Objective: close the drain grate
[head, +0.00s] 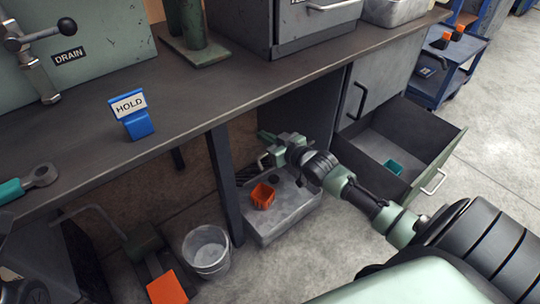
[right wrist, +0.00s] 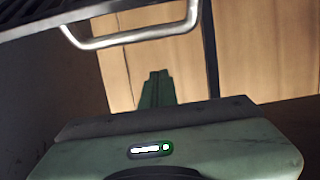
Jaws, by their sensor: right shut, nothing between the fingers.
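The drain grate (head: 248,174) is a dark slatted piece at the back left of a grey concrete block under the bench. It seems raised, but its angle is hard to tell. My right gripper (head: 264,136) is above the block, close to the grate's pale handle (head: 263,160), and partly covers this area. In the right wrist view the grate (right wrist: 40,18) and its bar handle (right wrist: 135,41) cross the upper left. My right gripper's green fingers (right wrist: 156,86) are shut and empty below the handle, apart from it in the picture. My left gripper is not in view.
An orange cup (head: 263,195) sits on the concrete block (head: 285,212). A bench leg (head: 226,185) stands left of it, with a bucket (head: 206,251) beyond. An open drawer (head: 433,137) juts out at right. The bench top (head: 190,95) overhangs the block.

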